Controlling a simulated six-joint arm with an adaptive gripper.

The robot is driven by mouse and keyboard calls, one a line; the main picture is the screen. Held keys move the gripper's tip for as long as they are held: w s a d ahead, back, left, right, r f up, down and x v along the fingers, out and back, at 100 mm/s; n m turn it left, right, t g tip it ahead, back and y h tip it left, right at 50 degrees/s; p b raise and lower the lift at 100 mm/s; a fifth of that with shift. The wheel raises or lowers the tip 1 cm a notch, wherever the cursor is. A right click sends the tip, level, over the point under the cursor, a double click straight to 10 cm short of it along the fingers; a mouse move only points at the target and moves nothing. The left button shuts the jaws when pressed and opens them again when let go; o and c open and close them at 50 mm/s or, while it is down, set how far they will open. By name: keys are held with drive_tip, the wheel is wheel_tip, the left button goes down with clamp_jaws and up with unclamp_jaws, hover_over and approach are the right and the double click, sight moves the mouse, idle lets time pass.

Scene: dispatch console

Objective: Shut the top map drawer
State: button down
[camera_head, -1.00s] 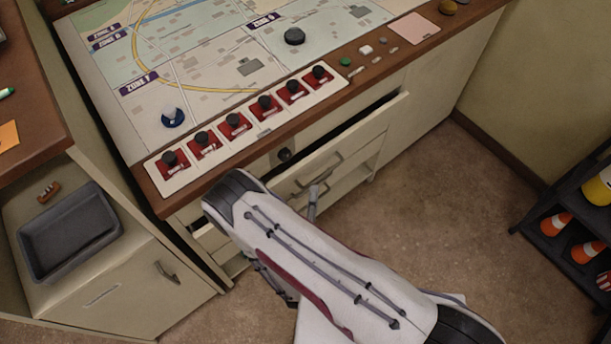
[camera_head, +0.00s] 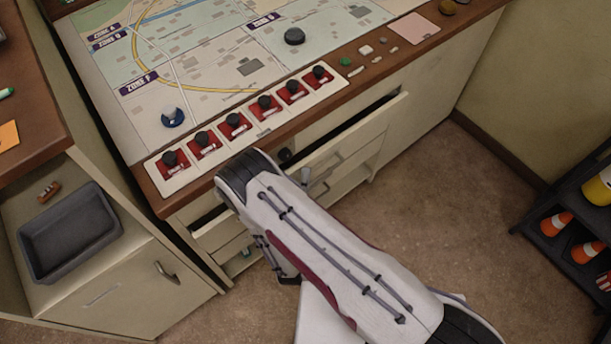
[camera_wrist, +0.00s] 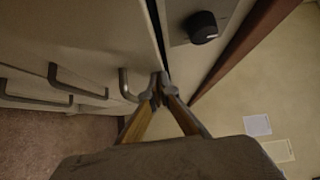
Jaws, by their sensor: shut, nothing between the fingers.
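The top map drawer (camera_head: 375,123) is partly open under the console, with a dark gap behind its cream front. My arm hides the middle of it. In the wrist view, the drawer front (camera_wrist: 105,35) stands at left with a curved grey handle (camera_wrist: 126,88). My gripper (camera_wrist: 160,82) is shut and empty. Its fingertips are beside that handle, near the drawer front's edge; I cannot tell whether they touch it. In the head view, my arm mostly hides the gripper.
The console apron carries a black knob (camera_wrist: 203,27) close to the fingers. Lower drawers with bar handles (camera_wrist: 75,86) are beneath. The map top (camera_head: 215,70) has a row of red switches (camera_head: 235,125). A grey tray (camera_head: 70,235) is at left. Floor (camera_head: 430,210) is free at right.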

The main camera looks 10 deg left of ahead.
sight(298, 171)
drive_tip(key=w+a, duration=0.3)
drive_tip(key=shift+w+a+r, duration=0.1)
drive_tip(key=shift+w+a, duration=0.15)
drive_tip(key=shift+a, duration=0.1)
idle(0.3)
drive_tip(key=shift+s+d, duration=0.55)
drive_tip(key=shift+d, duration=0.05)
drive_tip(key=shift+s+d, duration=1.1)
drive_tip(key=shift+s, duration=0.15)
drive_tip(key=s, duration=0.9)
drive_tip(key=shift+s, duration=0.3)
